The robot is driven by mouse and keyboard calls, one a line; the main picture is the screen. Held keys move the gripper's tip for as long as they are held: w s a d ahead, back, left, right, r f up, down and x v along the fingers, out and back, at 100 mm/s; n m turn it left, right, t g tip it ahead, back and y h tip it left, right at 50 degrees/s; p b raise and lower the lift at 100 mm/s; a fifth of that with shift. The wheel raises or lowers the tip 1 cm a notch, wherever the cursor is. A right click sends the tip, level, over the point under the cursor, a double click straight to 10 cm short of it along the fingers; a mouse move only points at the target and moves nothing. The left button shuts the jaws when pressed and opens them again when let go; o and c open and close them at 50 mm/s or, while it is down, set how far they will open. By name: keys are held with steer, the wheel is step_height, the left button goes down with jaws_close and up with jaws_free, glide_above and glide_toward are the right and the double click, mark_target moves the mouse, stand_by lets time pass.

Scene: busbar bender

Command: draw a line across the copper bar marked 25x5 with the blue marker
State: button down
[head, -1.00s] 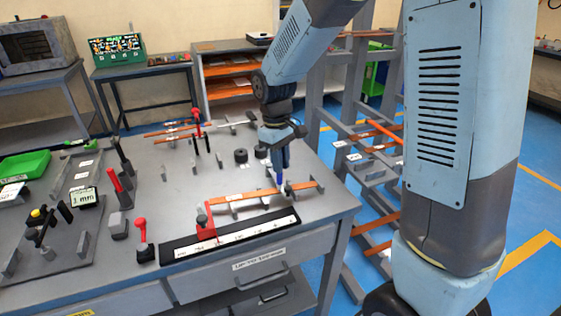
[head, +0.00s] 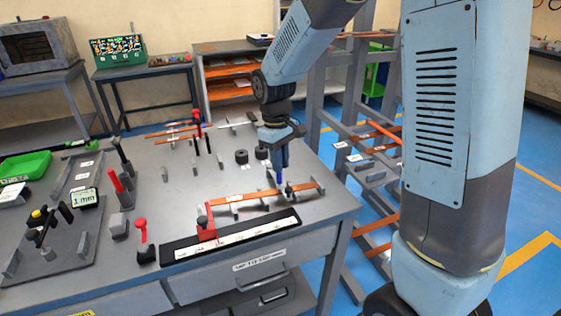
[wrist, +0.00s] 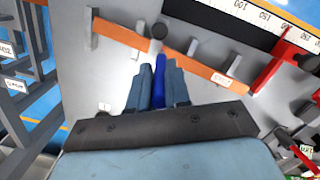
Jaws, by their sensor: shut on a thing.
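The copper bar (head: 255,197) lies on low grey supports near the front right of the bench. It also shows in the wrist view (wrist: 120,37) with a small white label (wrist: 221,79) too small to read surely. My gripper (head: 281,160) is shut on the blue marker (head: 284,174), which points down, upright, at the bar's right part. In the wrist view the marker (wrist: 159,80) sits between the fingers, its tip near the bar's edge beside a dark round knob (wrist: 159,31). I cannot tell whether the tip touches the bar. I see no drawn line.
A red stop (head: 207,222) stands at the bar's left end. A black-and-white ruler strip (head: 235,234) lies along the bench front. A rack with more copper bars (head: 375,140) stands to the right.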

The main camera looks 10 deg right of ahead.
steer(key=shift+w+a, duration=0.15)
steer(key=shift+w, duration=0.35)
steer(key=shift+w+a, duration=0.15)
steer(key=shift+w, duration=0.35)
stand_by(1.6)
steer(key=shift+r, duration=0.1)
step_height(320, 180, up, 7)
stand_by(1.4)
steer(key=shift+s, duration=0.15)
stand_by(0.4)
